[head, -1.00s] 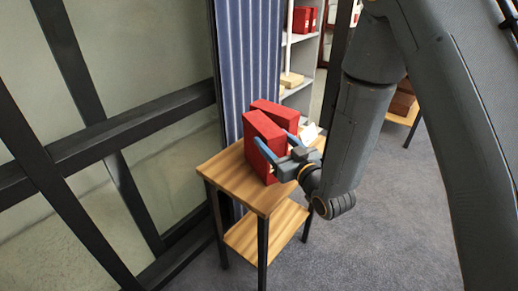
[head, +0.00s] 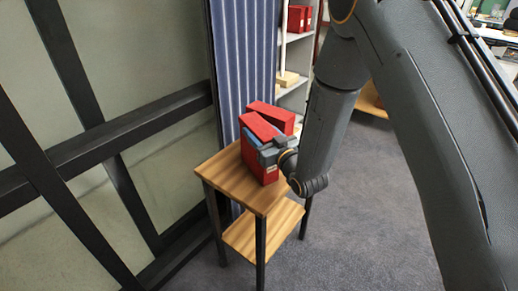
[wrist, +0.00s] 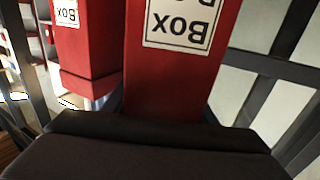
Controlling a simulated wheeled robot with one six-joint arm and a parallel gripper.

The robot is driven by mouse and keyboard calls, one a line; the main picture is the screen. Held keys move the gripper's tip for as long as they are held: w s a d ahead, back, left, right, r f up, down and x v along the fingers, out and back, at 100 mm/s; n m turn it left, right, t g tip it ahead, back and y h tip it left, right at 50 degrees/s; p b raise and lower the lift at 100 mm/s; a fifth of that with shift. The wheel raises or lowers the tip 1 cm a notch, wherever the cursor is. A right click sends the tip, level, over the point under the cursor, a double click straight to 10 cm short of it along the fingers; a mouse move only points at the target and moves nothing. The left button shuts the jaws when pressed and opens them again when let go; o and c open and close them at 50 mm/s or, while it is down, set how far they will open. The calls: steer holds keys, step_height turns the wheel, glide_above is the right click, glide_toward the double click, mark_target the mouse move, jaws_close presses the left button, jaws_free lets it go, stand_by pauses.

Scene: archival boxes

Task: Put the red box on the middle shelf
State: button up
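Two red boxes stand upright side by side on a small wooden table (head: 225,178). The nearer red box (head: 267,174) is at my gripper (head: 256,143); the other red box (head: 272,114) is just behind it. One blue finger shows along the nearer box's side; the other is hidden, so I cannot tell whether the fingers are closed on it. In the wrist view, one red box (wrist: 172,85) with an upside-down "Box" label is straight ahead, and a second red box (wrist: 88,45) is at left. A shelf unit (head: 292,62) stands behind, partly hidden by my arm.
Red boxes (head: 298,18) stand high on the shelf unit, and a pale box (head: 287,79) lies lower. A blue ribbed panel (head: 243,60) stands behind the table. A black-framed glass wall (head: 100,140) is at left. Carpet (head: 365,215) is clear at right.

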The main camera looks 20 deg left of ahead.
jaws_close()
steer(key=shift+r, duration=0.1)
